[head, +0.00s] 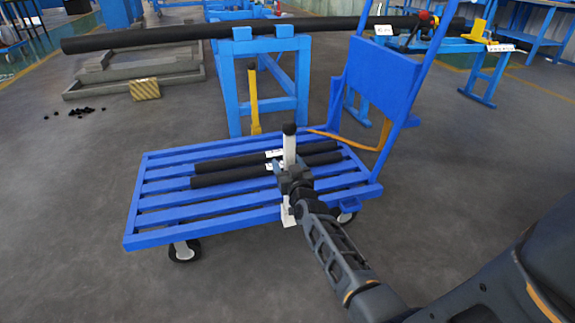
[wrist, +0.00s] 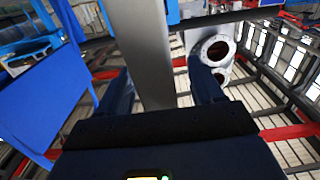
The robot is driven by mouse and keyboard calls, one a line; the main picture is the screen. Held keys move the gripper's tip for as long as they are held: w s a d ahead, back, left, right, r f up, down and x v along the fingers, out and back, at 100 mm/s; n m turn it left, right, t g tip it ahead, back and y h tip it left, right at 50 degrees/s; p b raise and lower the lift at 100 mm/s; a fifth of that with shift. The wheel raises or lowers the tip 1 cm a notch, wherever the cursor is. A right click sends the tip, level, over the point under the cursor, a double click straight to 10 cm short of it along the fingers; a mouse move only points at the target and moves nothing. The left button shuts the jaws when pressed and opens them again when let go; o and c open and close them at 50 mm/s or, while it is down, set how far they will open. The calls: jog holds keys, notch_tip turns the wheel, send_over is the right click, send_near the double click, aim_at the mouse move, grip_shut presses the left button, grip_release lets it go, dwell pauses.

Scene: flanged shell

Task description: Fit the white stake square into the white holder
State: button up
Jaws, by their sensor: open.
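The white stake square (head: 289,150) stands upright over the blue cart, with a black piece on its top end. In the wrist view a pale grey post (wrist: 142,50), which looks like the stake, passes between my fingers. My gripper (head: 287,178) is at the stake's middle, its jaws open on either side of it; the open fingers also show in the wrist view (wrist: 165,88). Below my gripper a white piece (head: 288,214) shows at the cart's near edge. I cannot tell whether it is the white holder or the stake's lower end. My gripper hides the part between.
The slatted blue cart (head: 160,222) carries two black bars (head: 235,174) and has a tall blue handle panel (head: 380,75) at right. A blue stand (head: 232,90) behind it bears a long black pipe (head: 150,37). Floor is free at left and in front.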

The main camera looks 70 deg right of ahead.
jog(key=shift+f, duration=0.1)
jog(key=p+v, duration=0.4)
jog(key=v, duration=0.4)
dwell(0.5)
jog(key=s+a+r+n+t+y, duration=0.1)
jog(key=s+a+r+n+y, duration=0.3)
jog(key=a, duration=0.6)
jog(key=s+a+n+t+y, duration=0.1)
jog(key=s+a+t+y, duration=0.1)
jog(key=s+a, duration=0.6)
jog(key=s+a+r+n+t+y, duration=0.1)
jog(key=s+a+r+n+y, duration=0.15)
jog(key=a, duration=0.95)
jog(key=s+a+r+n+y, duration=0.3)
jog(key=s+a+r+y, duration=0.2)
jog(key=s+a+r, duration=0.45)
notch_tip(320, 180, up, 28)
jog(key=d+p, duration=0.1)
jog(key=p, duration=2.5)
jog(key=shift+g, duration=0.4)
